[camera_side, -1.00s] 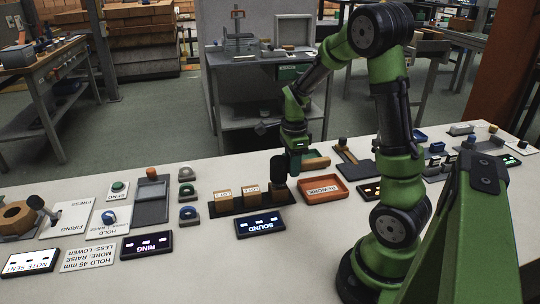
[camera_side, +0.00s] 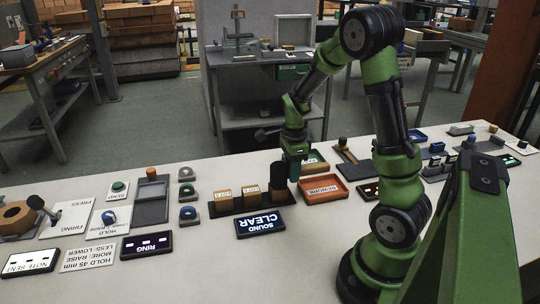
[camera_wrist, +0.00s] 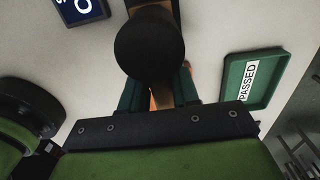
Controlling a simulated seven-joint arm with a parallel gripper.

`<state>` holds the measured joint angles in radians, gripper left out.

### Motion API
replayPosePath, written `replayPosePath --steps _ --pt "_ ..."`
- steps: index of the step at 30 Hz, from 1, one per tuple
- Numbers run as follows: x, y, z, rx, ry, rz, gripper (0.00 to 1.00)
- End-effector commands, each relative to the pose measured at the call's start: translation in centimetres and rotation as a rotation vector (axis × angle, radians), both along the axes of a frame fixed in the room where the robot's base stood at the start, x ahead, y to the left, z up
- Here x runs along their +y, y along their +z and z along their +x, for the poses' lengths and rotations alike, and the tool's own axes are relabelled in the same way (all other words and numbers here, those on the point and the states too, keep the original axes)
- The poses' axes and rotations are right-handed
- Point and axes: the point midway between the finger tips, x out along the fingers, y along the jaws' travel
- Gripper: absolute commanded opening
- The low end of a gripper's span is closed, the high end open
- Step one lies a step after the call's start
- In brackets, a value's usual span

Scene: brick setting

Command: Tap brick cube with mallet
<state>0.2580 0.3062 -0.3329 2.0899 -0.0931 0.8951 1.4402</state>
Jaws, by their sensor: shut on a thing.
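My gripper (camera_side: 293,160) is shut on a mallet with a large black head (camera_side: 278,173) and a wooden handle. In the wrist view, the black head (camera_wrist: 149,45) is in front of the fingers (camera_wrist: 160,95) and hides much of what lies below. Several brick cubes stand in a row on a dark base; the left cube (camera_side: 223,201) and middle cube (camera_side: 250,197) are light brown with LOT labels. The mallet head is upright at the right cube (camera_side: 278,195), low over its top; I cannot tell if they touch. A display (camera_side: 267,223) before the row reads SOUND CLEAR.
A red REWORK tray (camera_side: 323,190) lies just right of the row. A RING display (camera_side: 146,245) and several controls stand to the left.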

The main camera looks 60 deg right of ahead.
Motion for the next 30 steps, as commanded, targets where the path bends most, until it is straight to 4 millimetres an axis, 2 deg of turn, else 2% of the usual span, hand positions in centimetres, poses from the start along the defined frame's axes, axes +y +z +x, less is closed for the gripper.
replayPosePath --steps 24,30 --pt "0.0 6.3 0.2 -0.006 0.001 -0.003 0.00" --pt "0.0 7.0 0.1 -0.004 0.000 -0.001 0.00"
